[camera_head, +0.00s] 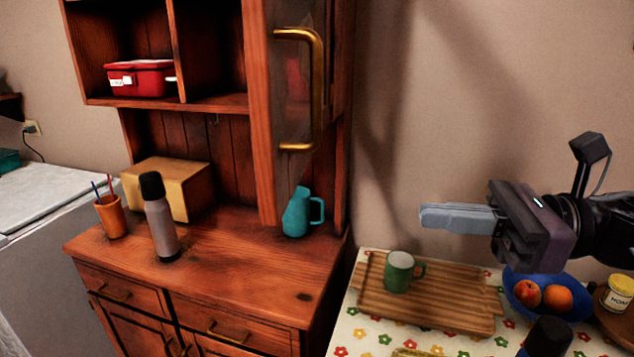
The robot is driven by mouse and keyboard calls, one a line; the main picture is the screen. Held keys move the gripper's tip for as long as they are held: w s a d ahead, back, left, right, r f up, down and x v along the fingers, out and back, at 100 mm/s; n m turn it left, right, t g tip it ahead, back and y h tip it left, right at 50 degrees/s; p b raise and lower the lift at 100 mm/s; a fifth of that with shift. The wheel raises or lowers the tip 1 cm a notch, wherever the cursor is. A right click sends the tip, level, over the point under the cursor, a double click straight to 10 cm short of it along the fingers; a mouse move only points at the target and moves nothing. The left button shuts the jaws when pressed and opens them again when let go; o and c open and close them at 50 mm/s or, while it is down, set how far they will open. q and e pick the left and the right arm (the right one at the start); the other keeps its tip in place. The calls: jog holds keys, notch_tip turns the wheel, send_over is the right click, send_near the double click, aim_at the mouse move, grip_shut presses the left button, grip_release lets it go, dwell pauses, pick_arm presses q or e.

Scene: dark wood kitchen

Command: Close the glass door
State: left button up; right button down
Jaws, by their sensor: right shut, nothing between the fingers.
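The glass door (262,130) of the wooden hutch stands swung open toward me at the right side of the upper cabinet. It has a wooden frame, a dark glass pane and a long brass handle (316,90). The upper shelves to its left are exposed. My right gripper (424,216) is at the right, above the table, with its fingers together and pointing left. It is empty and well apart from the door and handle, to their right and lower in the picture. My left gripper is not in view.
On the hutch counter stand a teal jug (296,214), a grey flask (160,222), a pencil cup (111,217) and a wooden box (178,189). A red container (141,78) sits on the shelf. The table holds a wooden tray (440,314), a green mug (398,273) and a blue fruit bowl (515,292).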

jog(key=p, duration=0.9)
send_near(289, 204)
jog(key=a, duration=0.4)
jog(key=w+a, duration=0.1)
jog(key=shift+a+r, duration=0.25)
jog(key=shift+a, duration=0.15)
jog(key=shift+a+f+p, duration=0.15)
jog(key=shift+a+p, duration=0.15)
jog(key=shift+a, duration=0.1)
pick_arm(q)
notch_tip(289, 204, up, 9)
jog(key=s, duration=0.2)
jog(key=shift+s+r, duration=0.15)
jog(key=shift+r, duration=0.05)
pick_arm(e)
jog(key=shift+a, duration=0.1)
